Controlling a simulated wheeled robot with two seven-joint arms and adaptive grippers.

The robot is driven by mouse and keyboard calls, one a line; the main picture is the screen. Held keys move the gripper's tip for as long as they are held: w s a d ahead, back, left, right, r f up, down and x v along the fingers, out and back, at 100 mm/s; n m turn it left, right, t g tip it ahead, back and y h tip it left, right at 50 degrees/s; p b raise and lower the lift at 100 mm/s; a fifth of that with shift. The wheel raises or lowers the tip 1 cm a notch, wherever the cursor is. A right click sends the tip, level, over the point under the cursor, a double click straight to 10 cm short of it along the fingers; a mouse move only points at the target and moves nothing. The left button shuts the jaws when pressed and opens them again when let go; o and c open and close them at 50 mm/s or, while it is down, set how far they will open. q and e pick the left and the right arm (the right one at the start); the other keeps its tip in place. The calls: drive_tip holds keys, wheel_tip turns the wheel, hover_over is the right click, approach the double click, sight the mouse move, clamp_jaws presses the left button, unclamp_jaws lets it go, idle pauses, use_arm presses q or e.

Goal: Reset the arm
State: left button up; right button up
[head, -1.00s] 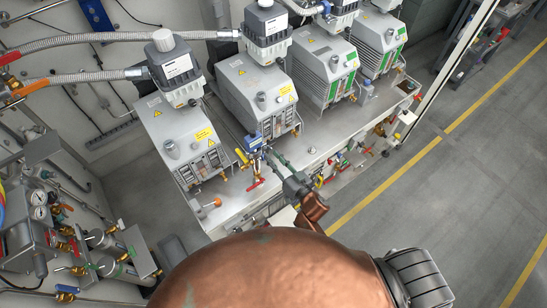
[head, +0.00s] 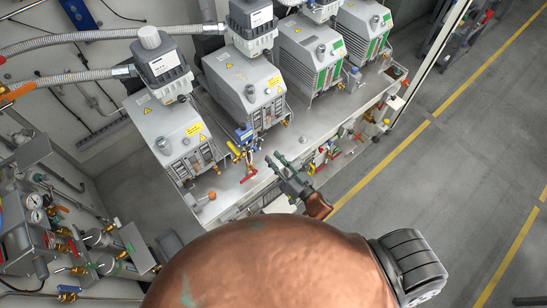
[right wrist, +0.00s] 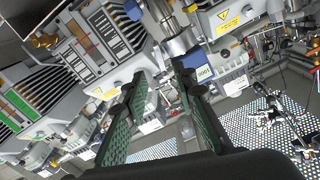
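My right gripper (head: 275,160) is over the front edge of the pump bench, to the right of a valve with a blue top (head: 243,135) and a red handle. In the head view it looks clear of that valve. In the right wrist view its two green finger pads (right wrist: 160,78) stand apart, with nothing held between them. A blue-labelled part (right wrist: 204,73) shows just beyond the fingers there; whether they touch cannot be told. My copper-coloured arm fills the bottom middle of the head view. My left gripper is not in view.
Several grey vacuum pumps (head: 172,130) stand in a row on the metal bench (head: 232,188). Gauges and brass valves (head: 100,238) sit at the lower left. Hoses (head: 80,78) run along the left wall. The grey floor (head: 420,200) at the right is open.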

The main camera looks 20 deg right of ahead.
idle(0.3)
drive_tip(key=s+d+f+g+h+b, duration=0.2)
drive_tip(key=s+d+f, duration=0.15)
drive_tip(key=f, duration=0.95)
drive_tip(key=s+d+f+g+h+b, duration=0.1)
drive_tip(key=s+d+f+g+b, duration=0.3)
drive_tip(key=f, duration=0.9)
drive_tip(key=s+d+f+g+h+b, duration=0.15)
drive_tip(key=s+f, duration=0.45)
drive_tip(key=f, duration=0.8)
drive_tip(key=s+d+f+g+b, duration=0.1)
drive_tip(key=s+f+g, duration=0.1)
drive_tip(key=s+f, duration=0.6)
drive_tip(key=s+d+f+g+h+b, duration=0.1)
drive_tip(key=s+d+f+g+b, duration=0.1)
drive_tip(key=s+f, duration=0.6)
drive_tip(key=s+d+f+g+h+b, duration=0.1)
drive_tip(key=s+f+g, duration=0.3)
drive_tip(key=s, duration=1.4)
wheel_tip(320, 180, down, 4)
drive_tip(key=shift+s+d+f+n+b, duration=0.1)
drive_tip(key=shift+s+d+n+b, duration=0.2)
drive_tip(key=shift+d+b, duration=0.3)
drive_tip(key=shift+w+g, duration=0.15)
drive_tip(key=shift+g, duration=0.1)
